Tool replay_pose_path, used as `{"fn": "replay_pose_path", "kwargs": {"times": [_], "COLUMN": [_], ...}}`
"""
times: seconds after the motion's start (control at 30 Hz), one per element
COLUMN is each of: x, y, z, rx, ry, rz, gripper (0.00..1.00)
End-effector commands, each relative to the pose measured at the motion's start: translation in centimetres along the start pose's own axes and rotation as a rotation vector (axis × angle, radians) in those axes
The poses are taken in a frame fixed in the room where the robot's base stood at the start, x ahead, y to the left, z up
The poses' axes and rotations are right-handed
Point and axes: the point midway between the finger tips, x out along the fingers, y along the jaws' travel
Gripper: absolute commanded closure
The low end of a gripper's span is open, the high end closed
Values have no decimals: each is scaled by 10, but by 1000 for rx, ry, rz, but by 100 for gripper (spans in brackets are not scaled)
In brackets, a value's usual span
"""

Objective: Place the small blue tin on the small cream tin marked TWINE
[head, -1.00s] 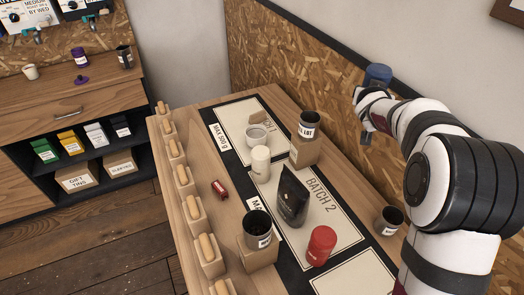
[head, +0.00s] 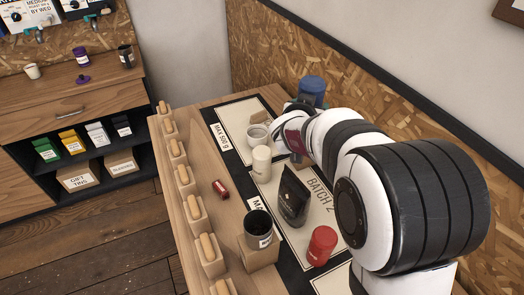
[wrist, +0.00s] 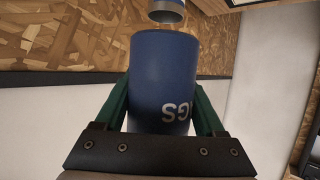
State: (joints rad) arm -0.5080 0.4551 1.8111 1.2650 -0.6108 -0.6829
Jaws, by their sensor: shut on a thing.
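The blue tin (head: 312,88) is held up at the back right of the table in the head view. My gripper (wrist: 160,108) is shut on it, with a green finger on each side; white letters on the tin (wrist: 163,75) appear upside down in the wrist view. A small cream tin (head: 261,160) stands upright on the mat, left of and below the held tin in the picture. No mark on it can be read. The two tins are apart. My arm hides part of the table behind and beside it.
A glass jar (head: 257,138) stands just behind the cream tin. A black pouch (head: 293,197), a red tin (head: 322,243) and a dark tin (head: 258,225) on a block (head: 261,255) stand nearer. A small red tin (head: 220,189) lies left. Another tin (wrist: 167,12) shows beyond the held one.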

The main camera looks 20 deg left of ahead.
Motion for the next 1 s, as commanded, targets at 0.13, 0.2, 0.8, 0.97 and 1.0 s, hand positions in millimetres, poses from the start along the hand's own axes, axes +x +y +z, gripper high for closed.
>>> {"fn": "replay_pose_path", "kwargs": {"times": [0.13,0.2,0.8,0.97,1.0], "x": [8,11,51,54,54], "y": [-1,-11,-117,-116,-116], "z": [18,26,113,120,120], "rx": [-1,-2,-2,0,0], "ry": [-1,-2,-2,1,1], "rz": [0,-3,0,-1,-1], "gripper": [100,100,100,100,100]}}
